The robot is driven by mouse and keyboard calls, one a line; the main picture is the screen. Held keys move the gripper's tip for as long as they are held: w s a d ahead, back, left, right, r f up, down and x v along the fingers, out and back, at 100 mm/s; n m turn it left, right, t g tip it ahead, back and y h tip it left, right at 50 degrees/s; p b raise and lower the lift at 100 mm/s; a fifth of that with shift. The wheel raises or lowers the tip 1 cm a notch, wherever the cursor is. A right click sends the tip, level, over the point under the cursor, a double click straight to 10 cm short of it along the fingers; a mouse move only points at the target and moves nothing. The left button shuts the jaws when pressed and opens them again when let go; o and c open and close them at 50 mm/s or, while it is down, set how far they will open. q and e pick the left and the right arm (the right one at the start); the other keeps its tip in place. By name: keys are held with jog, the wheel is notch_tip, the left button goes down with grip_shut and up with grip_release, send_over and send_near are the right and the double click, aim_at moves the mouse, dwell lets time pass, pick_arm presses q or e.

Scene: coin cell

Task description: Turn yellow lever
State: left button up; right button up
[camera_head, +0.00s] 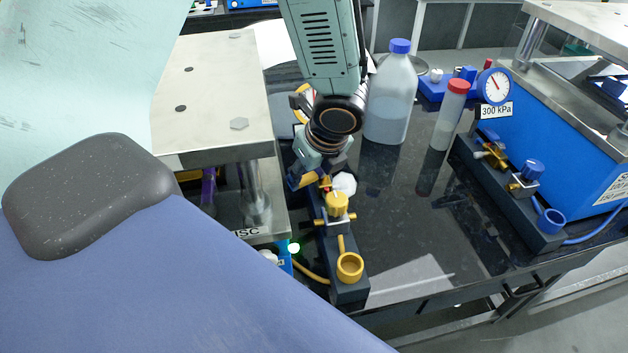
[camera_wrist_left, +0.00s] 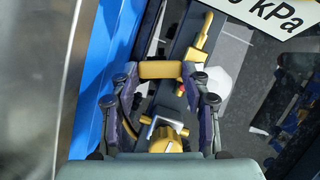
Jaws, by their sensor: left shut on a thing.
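The yellow lever (camera_wrist_left: 160,69) is a short flat bar on a dark valve strip. It lies crosswise between the two fingers of my left gripper (camera_wrist_left: 160,82) in the left wrist view, and the gripper is shut on it. In the head view my left gripper (camera_head: 312,178) reaches down to the dark valve strip (camera_head: 348,292) beside the left press, and its fingers and wrist hide most of the lever. My right gripper is not in view.
A yellow knob (camera_head: 337,203) and a yellow cup (camera_head: 350,267) sit on the same strip, nearer the front. The left press's metal plate (camera_head: 215,100) stands close by. A blue-capped bottle (camera_head: 390,105) and a red-capped tube (camera_head: 449,118) stand to the right. Black tabletop (camera_head: 410,215) is clear there.

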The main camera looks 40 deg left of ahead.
pick_arm(q)
jog(key=shift+w+a+m+t+b, duration=0.1)
jog(key=shift+a+m+t+b, duration=0.2)
jog(key=shift+m, duration=0.3)
jog(key=shift+w+a+m+t+b, duration=0.1)
jog(key=shift+a+m+t+b, duration=0.1)
jog(key=shift+m+b, duration=0.3)
jog(key=shift+a+m+t+h, duration=0.3)
jog(key=shift+m, duration=0.7)
jog(key=shift+w+r, duration=0.1)
jog(key=shift+w, duration=0.05)
jog(key=o, duration=1.1)
jog(key=shift+c, duration=0.2)
jog(key=shift+o, duration=0.5)
